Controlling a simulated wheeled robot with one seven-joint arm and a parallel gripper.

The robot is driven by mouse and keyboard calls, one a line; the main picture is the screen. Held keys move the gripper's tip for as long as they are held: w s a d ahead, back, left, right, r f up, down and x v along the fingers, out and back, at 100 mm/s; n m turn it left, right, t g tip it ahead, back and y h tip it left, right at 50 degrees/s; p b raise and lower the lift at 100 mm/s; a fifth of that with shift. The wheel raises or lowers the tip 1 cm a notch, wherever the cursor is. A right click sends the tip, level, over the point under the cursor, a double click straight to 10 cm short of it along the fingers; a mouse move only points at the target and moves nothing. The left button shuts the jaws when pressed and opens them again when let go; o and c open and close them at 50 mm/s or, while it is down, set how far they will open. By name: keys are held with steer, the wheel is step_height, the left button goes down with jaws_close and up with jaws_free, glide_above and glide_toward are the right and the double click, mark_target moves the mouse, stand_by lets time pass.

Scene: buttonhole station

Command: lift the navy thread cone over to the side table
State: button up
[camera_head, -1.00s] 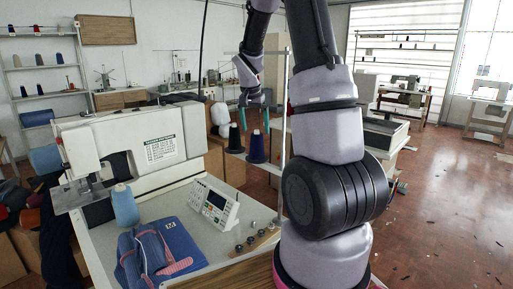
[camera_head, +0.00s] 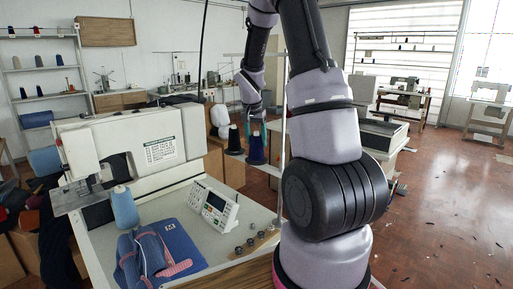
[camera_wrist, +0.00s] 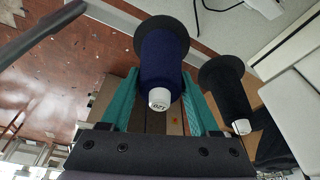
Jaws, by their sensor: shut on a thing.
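The navy thread cone (camera_head: 257,150) stands on the thread stand beside the sewing machine in the head view. In the wrist view the navy cone (camera_wrist: 163,62) has a white tip marked with a number and lies between my gripper's teal fingers. My gripper (camera_head: 257,127) is at the cone's upper part in the head view, and it also shows in the wrist view (camera_wrist: 158,100). It is shut on the cone. A black cone (camera_head: 234,139) stands just left of it, and this cone also shows in the wrist view (camera_wrist: 228,95). I cannot make out the side table.
The stand's upright pole (camera_head: 283,130) rises close to the right of the navy cone. The sewing machine (camera_head: 130,140), a light blue cone (camera_head: 124,207), a control panel (camera_head: 213,205) and folded denim (camera_head: 155,255) occupy the worktable. Open floor (camera_head: 440,210) lies to the right.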

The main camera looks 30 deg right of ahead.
steer(key=shift+r, duration=0.1)
steer(key=shift+r, duration=1.35)
